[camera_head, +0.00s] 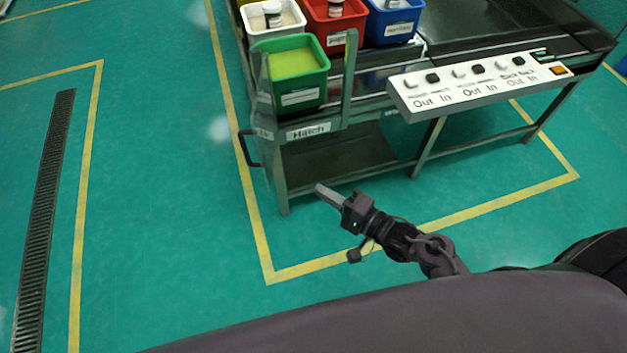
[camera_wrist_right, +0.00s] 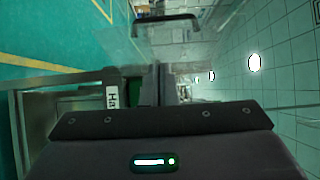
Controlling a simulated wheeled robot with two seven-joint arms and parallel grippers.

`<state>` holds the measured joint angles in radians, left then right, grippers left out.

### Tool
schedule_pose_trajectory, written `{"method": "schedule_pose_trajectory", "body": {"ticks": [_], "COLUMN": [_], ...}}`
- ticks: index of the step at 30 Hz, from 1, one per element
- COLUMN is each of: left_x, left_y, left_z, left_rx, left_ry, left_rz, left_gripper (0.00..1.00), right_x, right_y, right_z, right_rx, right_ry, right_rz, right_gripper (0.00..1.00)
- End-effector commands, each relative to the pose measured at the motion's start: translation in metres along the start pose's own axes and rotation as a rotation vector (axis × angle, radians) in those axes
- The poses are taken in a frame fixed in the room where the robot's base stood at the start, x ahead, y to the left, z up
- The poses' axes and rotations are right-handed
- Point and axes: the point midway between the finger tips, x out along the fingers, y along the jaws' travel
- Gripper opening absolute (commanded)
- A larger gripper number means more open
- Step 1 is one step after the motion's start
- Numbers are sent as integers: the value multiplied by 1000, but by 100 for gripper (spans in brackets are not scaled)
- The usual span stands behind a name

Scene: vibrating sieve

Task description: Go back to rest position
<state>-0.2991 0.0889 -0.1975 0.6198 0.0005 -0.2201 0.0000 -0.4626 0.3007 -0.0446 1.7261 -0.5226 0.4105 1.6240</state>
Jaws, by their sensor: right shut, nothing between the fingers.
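My right gripper (camera_head: 328,194) is in the lower middle of the head view, in front of the sieve table's lower frame. Its fingers are together with nothing between them. It hangs apart from the hatch handle (camera_head: 249,148), to the right of it and lower. In the right wrist view my gripper's dark body fills the bottom, and the fingers (camera_wrist_right: 153,80) point up the picture. The hatch label (camera_wrist_right: 112,96) shows beside them, and a dark handle (camera_wrist_right: 166,18) shows at the top. My left gripper is not in view.
The sieve table bears a green bin (camera_head: 292,90), a white bin (camera_head: 268,22), a red bin (camera_head: 334,38) and a blue bin (camera_head: 393,30). A white button panel (camera_head: 480,85) juts out at the right. Open green floor (camera_head: 165,200) with yellow lines lies left.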

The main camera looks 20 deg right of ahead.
Motion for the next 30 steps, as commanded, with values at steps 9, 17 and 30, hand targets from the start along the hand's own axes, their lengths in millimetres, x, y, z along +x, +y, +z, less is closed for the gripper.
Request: {"method": "schedule_pose_trajectory", "body": {"ticks": [9,17,30], "left_x": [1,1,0], "left_y": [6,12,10], "left_z": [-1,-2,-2], "left_rx": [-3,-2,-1], "left_ry": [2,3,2], "left_rz": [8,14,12], "left_gripper": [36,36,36], "right_x": [-11,-47,-234], "right_y": [12,156,394], "right_z": [-1,-12,78], "right_rx": [-20,-298,-826], "right_ry": [15,97,-446], "right_rz": [26,396,1209], "right_gripper": [0,0,0]}}
